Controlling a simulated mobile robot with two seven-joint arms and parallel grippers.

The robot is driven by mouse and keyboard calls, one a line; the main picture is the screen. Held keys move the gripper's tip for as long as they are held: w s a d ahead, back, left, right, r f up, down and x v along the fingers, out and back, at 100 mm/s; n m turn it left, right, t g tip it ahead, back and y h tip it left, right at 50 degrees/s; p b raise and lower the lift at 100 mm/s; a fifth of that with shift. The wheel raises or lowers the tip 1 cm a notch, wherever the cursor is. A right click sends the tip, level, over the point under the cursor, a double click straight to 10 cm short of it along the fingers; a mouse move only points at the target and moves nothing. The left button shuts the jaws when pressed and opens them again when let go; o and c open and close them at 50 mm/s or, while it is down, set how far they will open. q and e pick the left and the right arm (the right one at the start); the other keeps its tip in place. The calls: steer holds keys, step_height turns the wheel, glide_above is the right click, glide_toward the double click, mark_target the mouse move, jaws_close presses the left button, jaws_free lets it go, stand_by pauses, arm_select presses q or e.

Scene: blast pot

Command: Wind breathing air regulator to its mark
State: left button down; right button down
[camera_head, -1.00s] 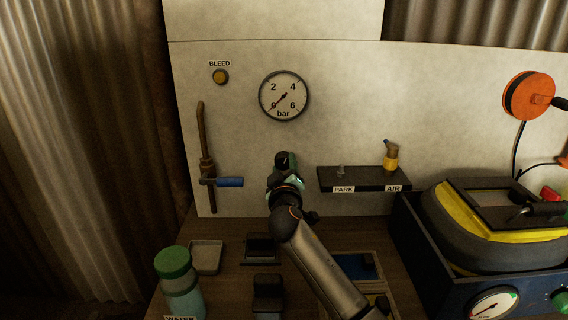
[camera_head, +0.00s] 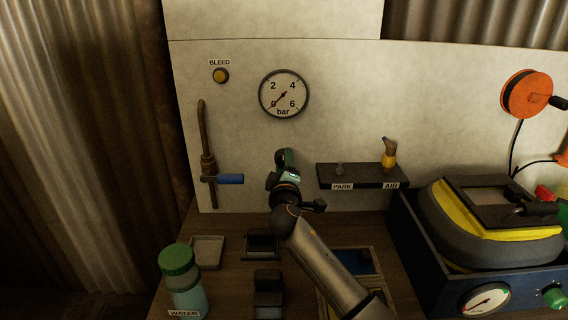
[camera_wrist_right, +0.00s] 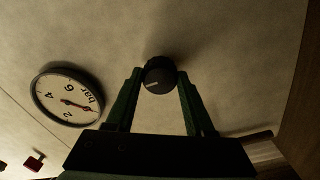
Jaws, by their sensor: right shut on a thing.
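A round black knob (camera_wrist_right: 159,75) with a pale line on its face sits on the pale wall panel. My right gripper (camera_wrist_right: 159,84) is shut on it, a green finger on each side. In the head view my right gripper (camera_head: 286,160) is below the bar gauge (camera_head: 284,93) and mostly hides the knob. The gauge's red needle points at or near 0; any target mark is too small to make out. The gauge also shows in the wrist view (camera_wrist_right: 67,97). My left gripper is not in view.
A shelf (camera_head: 362,176) labelled PARK and AIR is right of my gripper. A blue-handled lever (camera_head: 229,179) is on the left. A dark blue case (camera_head: 420,262) with a second gauge (camera_head: 486,300) and green knob (camera_head: 554,297) stands at right. A water bottle (camera_head: 181,278) stands at front left.

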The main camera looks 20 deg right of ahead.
steer(key=shift+c, duration=1.3)
jaws_free()
steer(key=v, duration=1.2)
steer(key=shift+s+b, duration=0.25)
steer(key=shift+b, duration=0.1)
steer(key=shift+a, duration=0.1)
